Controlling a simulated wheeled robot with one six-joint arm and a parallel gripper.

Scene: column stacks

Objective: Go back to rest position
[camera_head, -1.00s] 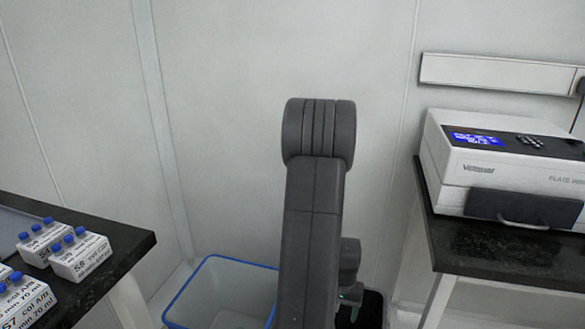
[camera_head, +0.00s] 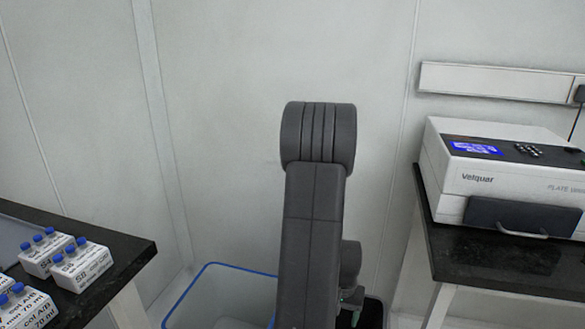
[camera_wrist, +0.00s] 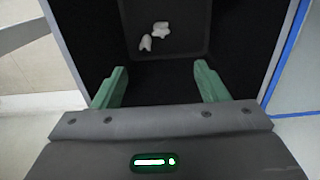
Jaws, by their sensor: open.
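In the wrist view my gripper (camera_wrist: 158,88) has its two green fingers spread wide, with nothing between them. It points down over a black bin (camera_wrist: 232,30). A few small white crumpled pieces (camera_wrist: 150,37) lie on the bin's floor, well below the fingertips. In the head view my arm stands upright in the middle and hides most of the gripper. Part of the dark bin (camera_head: 372,312) shows low behind the arm.
A blue-rimmed bin (camera_head: 225,300) stands beside the black bin. At left, a black-topped bench (camera_head: 120,262) holds several white boxes with blue-capped tops (camera_head: 80,264). At right, another bench (camera_head: 470,262) carries a white plate machine (camera_head: 520,170). A wall stands behind.

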